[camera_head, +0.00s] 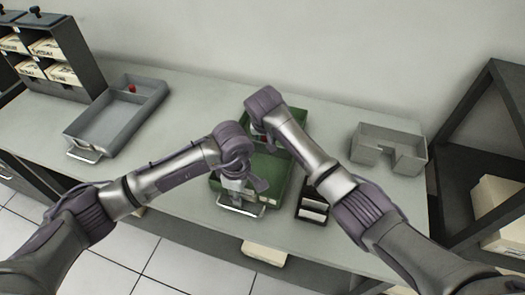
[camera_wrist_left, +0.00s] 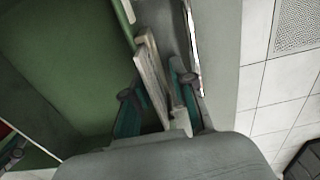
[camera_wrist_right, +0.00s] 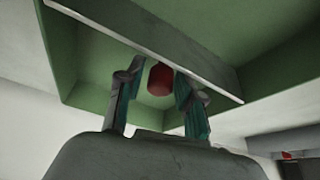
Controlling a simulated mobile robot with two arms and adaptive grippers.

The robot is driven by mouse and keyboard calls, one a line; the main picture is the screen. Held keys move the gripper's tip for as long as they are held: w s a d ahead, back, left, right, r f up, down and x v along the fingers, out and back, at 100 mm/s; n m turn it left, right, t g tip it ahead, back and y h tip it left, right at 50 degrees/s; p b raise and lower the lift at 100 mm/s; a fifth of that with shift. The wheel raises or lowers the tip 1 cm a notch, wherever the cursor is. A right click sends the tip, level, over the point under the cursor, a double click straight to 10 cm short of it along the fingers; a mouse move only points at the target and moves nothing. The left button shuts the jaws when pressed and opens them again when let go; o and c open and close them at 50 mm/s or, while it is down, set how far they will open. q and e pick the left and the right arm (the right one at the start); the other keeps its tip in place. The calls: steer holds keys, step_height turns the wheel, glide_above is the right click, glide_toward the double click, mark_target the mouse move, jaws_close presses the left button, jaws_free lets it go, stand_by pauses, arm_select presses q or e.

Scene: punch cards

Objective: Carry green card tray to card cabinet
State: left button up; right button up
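The green card tray (camera_head: 270,172) lies on the counter, partly hidden by my arms. Its metal handle (camera_head: 241,207) faces the front edge. My left gripper (camera_head: 238,190) is down at this front end. In the left wrist view its fingers (camera_wrist_left: 160,98) straddle an upright pale plate beside the green floor; whether they press on it is unclear. My right gripper (camera_wrist_right: 160,85) is at the tray's far end, its fingers apart, with a red knob (camera_wrist_right: 160,79) seen between them and a grey bar across. The card cabinet (camera_head: 72,52) stands at the back left with cards in its compartments.
A grey tray (camera_head: 72,133) with a red knob lies on the left of the counter. A small dark box with white cards (camera_head: 314,208) is close right of the green tray. A grey open holder (camera_head: 400,139) and a dark shelf (camera_head: 452,165) are further right. Counter between the trays is clear.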

arm_select(q)
steer(key=c, duration=0.4)
arm_select(e)
steer(key=c, duration=0.5)
arm_select(q)
jaws_close()
arm_select(e)
jaws_close()
arm_select(q)
steer(key=shift+r, duration=0.15)
arm_select(e)
steer(key=shift+r, duration=0.2)
